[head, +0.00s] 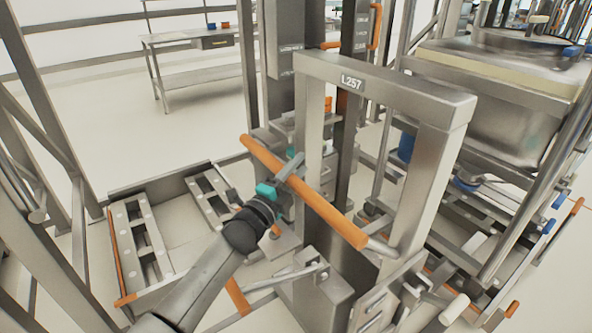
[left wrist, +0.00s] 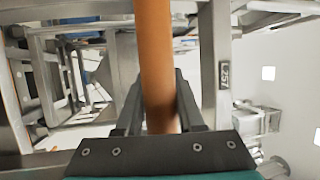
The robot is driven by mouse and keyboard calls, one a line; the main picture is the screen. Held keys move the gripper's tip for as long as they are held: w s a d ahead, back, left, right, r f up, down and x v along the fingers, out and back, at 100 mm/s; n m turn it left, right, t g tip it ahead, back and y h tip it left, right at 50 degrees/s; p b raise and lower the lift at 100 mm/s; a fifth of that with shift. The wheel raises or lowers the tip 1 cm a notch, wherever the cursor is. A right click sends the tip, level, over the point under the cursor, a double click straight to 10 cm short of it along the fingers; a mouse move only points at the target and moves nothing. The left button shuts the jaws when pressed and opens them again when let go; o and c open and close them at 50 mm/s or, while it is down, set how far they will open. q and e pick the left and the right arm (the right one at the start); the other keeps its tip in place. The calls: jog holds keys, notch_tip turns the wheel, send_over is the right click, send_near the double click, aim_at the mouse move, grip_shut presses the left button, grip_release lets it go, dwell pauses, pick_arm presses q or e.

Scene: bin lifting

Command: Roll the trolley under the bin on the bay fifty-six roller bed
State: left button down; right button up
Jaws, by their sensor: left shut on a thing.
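The trolley (head: 385,85) is a grey metal frame with an L257 plate, in the middle of the head view. Its orange handle bar (head: 325,212) slants across the front. My left gripper (head: 288,172) is shut on this bar, and the left wrist view shows the bar (left wrist: 155,55) between its two fingers. A large metal bin (head: 490,105) stands on a frame at the right; I cannot tell whether it is the bin of bay fifty-six. My right gripper is not in view.
Low trolley forks or trays with orange edges (head: 140,245) lie on the floor at the left. Grey rack posts (head: 45,90) stand at the left edge. A workbench (head: 190,45) stands at the back, with clear floor before it.

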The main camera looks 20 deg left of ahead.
pick_arm(q)
jog(key=shift+d+f, duration=0.25)
jog(key=shift+f, duration=0.05)
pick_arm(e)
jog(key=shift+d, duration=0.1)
pick_arm(q)
jog(key=c, duration=0.8)
grip_release()
jog(key=shift+o, duration=1.4)
jog(key=shift+r, duration=0.2)
jog(key=shift+a, duration=0.1)
jog(key=p+v, duration=0.2)
jog(key=v, duration=1.3)
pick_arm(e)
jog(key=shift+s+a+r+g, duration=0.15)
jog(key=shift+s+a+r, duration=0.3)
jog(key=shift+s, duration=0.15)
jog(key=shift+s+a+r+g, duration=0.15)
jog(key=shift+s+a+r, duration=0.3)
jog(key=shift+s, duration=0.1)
pick_arm(q)
jog(key=shift+s, duration=0.15)
